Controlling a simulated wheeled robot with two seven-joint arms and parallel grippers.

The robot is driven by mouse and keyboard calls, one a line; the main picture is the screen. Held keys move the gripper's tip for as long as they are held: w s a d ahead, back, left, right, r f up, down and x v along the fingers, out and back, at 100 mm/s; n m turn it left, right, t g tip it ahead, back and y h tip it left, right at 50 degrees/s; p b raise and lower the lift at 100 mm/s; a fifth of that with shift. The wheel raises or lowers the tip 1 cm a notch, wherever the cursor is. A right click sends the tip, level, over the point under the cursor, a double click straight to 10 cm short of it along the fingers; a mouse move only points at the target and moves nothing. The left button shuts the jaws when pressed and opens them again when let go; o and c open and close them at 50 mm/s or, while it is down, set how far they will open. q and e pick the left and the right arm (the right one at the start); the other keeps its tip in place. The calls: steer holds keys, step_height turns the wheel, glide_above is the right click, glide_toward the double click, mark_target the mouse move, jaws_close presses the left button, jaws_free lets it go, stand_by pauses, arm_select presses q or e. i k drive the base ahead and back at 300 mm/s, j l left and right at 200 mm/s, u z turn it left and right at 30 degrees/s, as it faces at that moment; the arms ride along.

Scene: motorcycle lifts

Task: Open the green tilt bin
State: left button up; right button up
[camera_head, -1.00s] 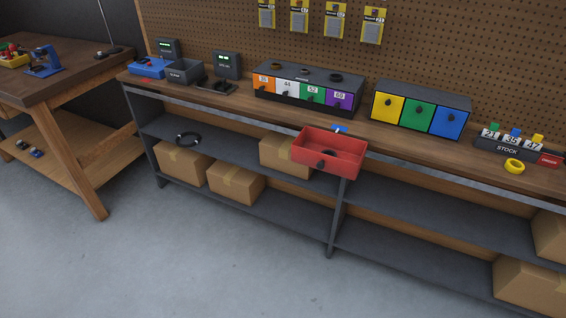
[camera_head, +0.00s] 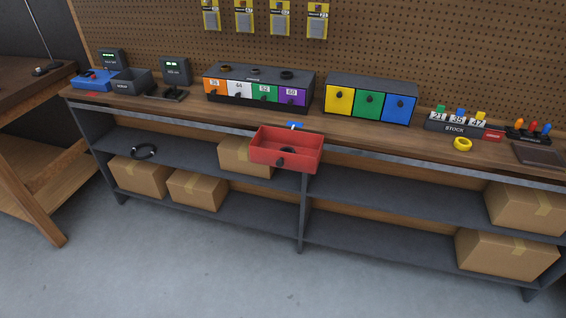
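The green tilt bin (camera_head: 368,112) is the middle front of a dark three-bin cabinet (camera_head: 374,85) on the workbench, right of the picture's centre. It has a small dark knob and looks closed, flush with its neighbours. The yellow bin (camera_head: 340,107) is on its left and the blue bin (camera_head: 398,113) on its right, both looking closed. Neither of my grippers is in view.
A red open drawer (camera_head: 285,160) juts out from the bench front, left of the cabinet. A unit with orange, white, green and purple fronts (camera_head: 258,75) stands to the left. A yellow ring (camera_head: 462,144) and stock rack (camera_head: 455,128) are to the right. The floor (camera_head: 190,265) in front is clear.

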mark_target(368, 104)
steer(key=i+l, duration=0.25)
steer(key=i, duration=0.25)
steer(key=z, duration=1.6)
